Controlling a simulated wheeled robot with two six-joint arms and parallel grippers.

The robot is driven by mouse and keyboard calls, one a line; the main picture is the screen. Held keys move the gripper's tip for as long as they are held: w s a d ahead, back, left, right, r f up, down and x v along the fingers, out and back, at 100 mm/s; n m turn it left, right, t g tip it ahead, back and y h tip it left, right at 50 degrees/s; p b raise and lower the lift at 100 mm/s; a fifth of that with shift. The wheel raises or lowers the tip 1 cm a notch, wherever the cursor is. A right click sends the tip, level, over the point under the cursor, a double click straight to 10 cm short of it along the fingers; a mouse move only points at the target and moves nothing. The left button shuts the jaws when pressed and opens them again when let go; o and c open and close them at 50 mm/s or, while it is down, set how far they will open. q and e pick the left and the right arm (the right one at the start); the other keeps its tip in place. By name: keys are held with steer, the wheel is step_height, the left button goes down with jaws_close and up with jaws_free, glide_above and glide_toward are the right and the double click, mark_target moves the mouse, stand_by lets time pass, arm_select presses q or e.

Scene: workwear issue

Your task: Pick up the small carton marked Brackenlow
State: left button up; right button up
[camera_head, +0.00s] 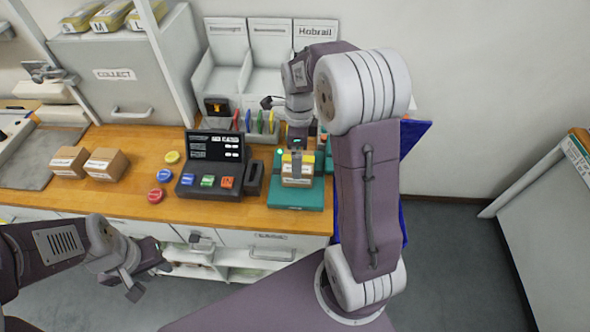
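Two small brown cartons with white labels sit on the wooden counter at the left, a left one (69,161) and a right one (106,164). Another small carton (297,181) with a pale label is on the teal scale (312,195). The lettering is too small to tell which is marked Brackenlow. My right arm reaches over the counter, its wrist directly above the carton on the scale; its fingers are too small and hidden to read. My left gripper (148,277) is open and empty, low in front of the counter, apart from the cartons.
A dark console (213,165) with coloured buttons stands between the left cartons and the scale. Red, blue and yellow round pieces lie beside it. White bins (250,60) and a grey COLLECT cabinet (115,90) stand behind. The counter's front edge lies above drawers.

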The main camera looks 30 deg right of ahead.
steer(key=shift+s+f, duration=0.1)
steer(key=shift+f, duration=0.6)
step_height(320, 180, down, 5)
steer(key=shift+f, duration=0.15)
steer(key=c, duration=1.7)
steer(key=shift+w+r, duration=0.2)
steer(key=shift+r, duration=0.35)
step_height(320, 180, up, 3)
steer(key=shift+r, duration=0.15)
steer(key=s+d+r, duration=0.4)
steer(key=s+r, duration=0.2)
steer(key=s, duration=0.5)
steer(key=shift+d+r+b, duration=0.25)
steer(key=shift+r+b, duration=0.1)
steer(key=shift+b, duration=0.05)
